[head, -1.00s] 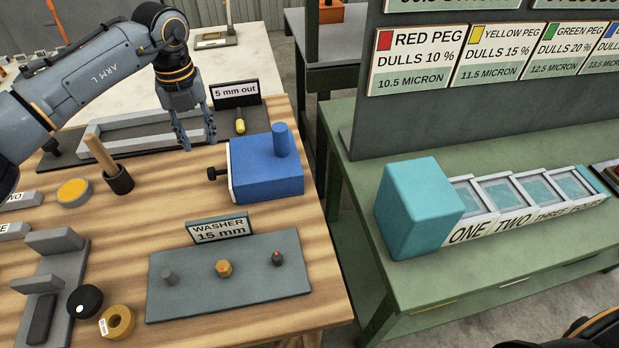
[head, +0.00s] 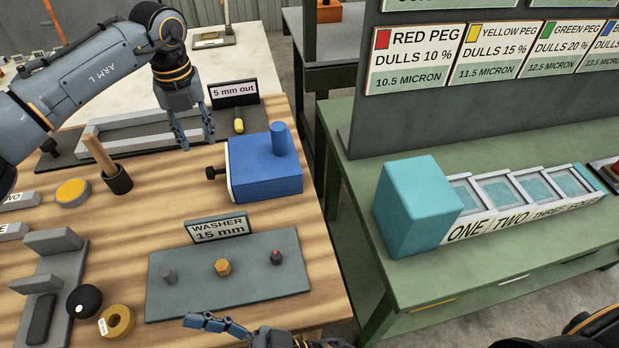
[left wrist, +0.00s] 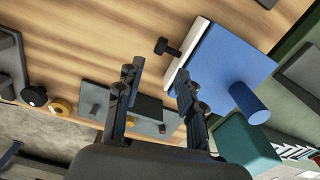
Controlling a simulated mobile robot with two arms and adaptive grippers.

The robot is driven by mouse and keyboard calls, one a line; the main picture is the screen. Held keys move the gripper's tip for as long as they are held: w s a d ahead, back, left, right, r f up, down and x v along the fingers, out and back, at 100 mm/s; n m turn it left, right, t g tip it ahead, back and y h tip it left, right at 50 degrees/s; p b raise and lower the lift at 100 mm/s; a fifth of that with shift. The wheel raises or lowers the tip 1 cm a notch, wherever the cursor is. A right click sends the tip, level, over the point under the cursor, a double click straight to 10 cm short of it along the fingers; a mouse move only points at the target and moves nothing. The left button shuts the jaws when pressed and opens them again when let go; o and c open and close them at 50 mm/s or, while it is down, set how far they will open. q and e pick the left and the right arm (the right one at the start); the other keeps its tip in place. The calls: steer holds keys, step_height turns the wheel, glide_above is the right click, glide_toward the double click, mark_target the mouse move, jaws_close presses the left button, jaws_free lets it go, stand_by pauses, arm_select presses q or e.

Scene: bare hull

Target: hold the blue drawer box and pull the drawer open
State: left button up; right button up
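The blue drawer box (head: 268,171) stands on the wooden bench near its right edge. It has an upright blue post (head: 278,138) on top, a pale front plate on its left side and a dark knob (head: 212,173) sticking out to the left. My left gripper (head: 196,139) is open and empty, above and behind the knob, apart from the box. In the left wrist view, the box (left wrist: 225,65) and knob (left wrist: 165,46) lie beyond the open fingers (left wrist: 159,74). My right gripper (head: 212,322) shows at the bottom edge, partly cut off; its opening is unclear.
A grey board (head: 195,302) with small fasteners and a "WASHER 15 mm" sign (head: 217,228) lies in front of the box. A "5 mm out" sign (head: 234,93) and a yellow-handled tool (head: 239,125) are behind. A green table (head: 400,285) with a teal block (head: 418,207) is right.

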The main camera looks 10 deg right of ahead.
steer(key=w+d+r+m+t+h, duration=0.2)
steer(key=w+d+t+h, duration=0.15)
steer(key=w, duration=0.35)
steer(key=w+d+r+m+t+h, duration=0.2)
steer(key=w+d+r+t, duration=0.15)
steer(key=w, duration=0.35)
steer(key=m+t+h, duration=0.2)
steer(key=t+h, duration=0.2)
steer(key=h, duration=0.9)
glide_toward(282, 140)
steer(key=shift+y, duration=0.45)
steer(key=x, duration=1.1)
steer(key=shift+w+d+f, duration=0.15)
steer(key=shift+w+f, duration=0.05)
steer(key=shift+w, duration=0.15)
